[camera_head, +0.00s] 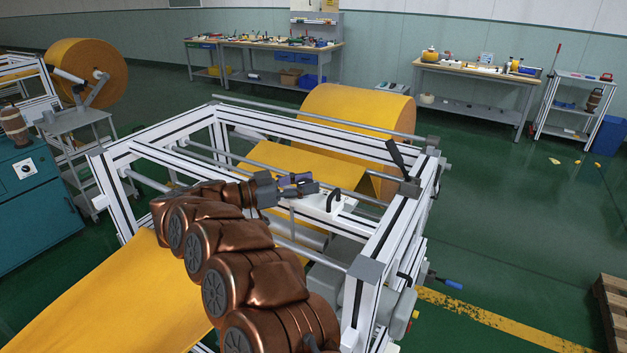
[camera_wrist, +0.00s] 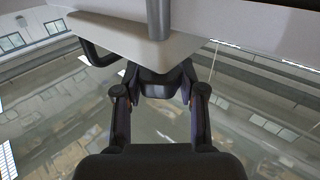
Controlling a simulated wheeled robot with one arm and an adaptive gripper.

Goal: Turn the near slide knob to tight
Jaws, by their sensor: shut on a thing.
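The near slide knob (camera_wrist: 165,84) shows in the wrist view as a dark, rounded piece below the edge of a pale plate (camera_wrist: 120,38). My gripper (camera_head: 308,187) reaches in from the left over the frame in the head view, next to a white slide block (camera_head: 338,203) with a black handle (camera_head: 329,201). In the wrist view the two fingers of my gripper stand on either side of the knob and are shut on it. The fingers cover most of the knob, and I cannot read its setting or any mark. In the head view I cannot make the knob out.
The aluminium frame (camera_head: 376,228) surrounds the work area, with metal rails across it. Yellow felt (camera_head: 140,290) runs under my arm from a large roll (camera_head: 350,105) behind. A black lever (camera_head: 398,160) stands at the right corner.

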